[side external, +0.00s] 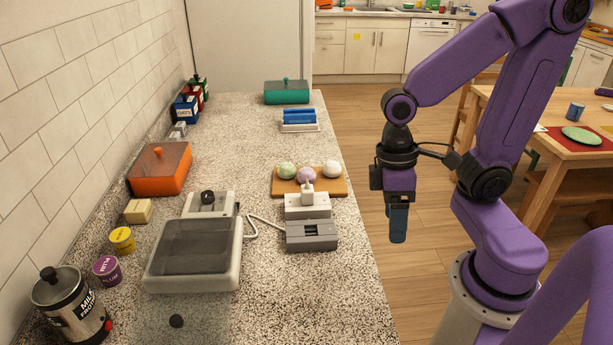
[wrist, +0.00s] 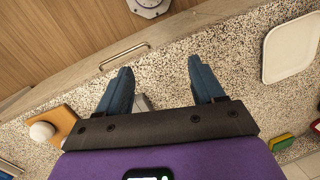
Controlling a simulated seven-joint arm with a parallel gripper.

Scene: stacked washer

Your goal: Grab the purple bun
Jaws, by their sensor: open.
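The purple bun (side external: 306,175) sits on a wooden board (side external: 339,189) on the counter, between a green bun (side external: 286,170) on its left and a white bun (side external: 332,169) on its right. A white device partly covers its front in the side view. My gripper (side external: 398,238) hangs pointing down, to the right of the board and apart from it, past the counter's edge in the picture. In the wrist view my gripper (wrist: 161,80) has its two blue fingers spread with nothing held. There the board (wrist: 64,117) and a pale bun (wrist: 41,131) show at lower left; the purple bun is not visible.
A grey and white corded device (side external: 311,234) stands just in front of the board. A large lidded grey box (side external: 154,283), an orange box (side external: 160,169) and a blue-white item (side external: 299,120) also stand on the speckled counter (side external: 310,300).

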